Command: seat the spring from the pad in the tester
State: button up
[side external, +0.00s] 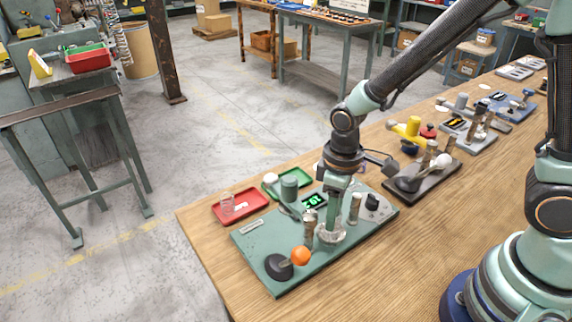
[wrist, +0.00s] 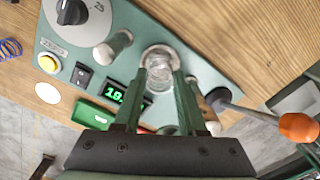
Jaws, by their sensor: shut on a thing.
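My gripper (wrist: 160,82) points down over the green tester (side external: 262,240), its two fingers shut on a pale, glassy-looking coil spring (wrist: 160,78). In the wrist view the spring lies in line with the pale round seat (wrist: 158,53), between the posts. In the side view my gripper (side external: 333,222) is low over that seat (side external: 331,236); the spring cannot be made out there, and I cannot tell whether it touches the seat. A bare white round pad (wrist: 47,93) lies on the wood beside the tester.
A post (wrist: 112,46) and a lever with an orange knob (side external: 300,256) flank the seat closely. The tester also has a dial (side external: 372,202) and a lit green display (side external: 314,201). A red tray (side external: 251,208) and green tray (side external: 298,176) stand behind it.

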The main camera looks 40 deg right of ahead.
jog(key=shift+f, duration=0.35)
dwell(0.4)
jog(key=o, duration=1.4)
jog(key=shift+r, duration=4.4)
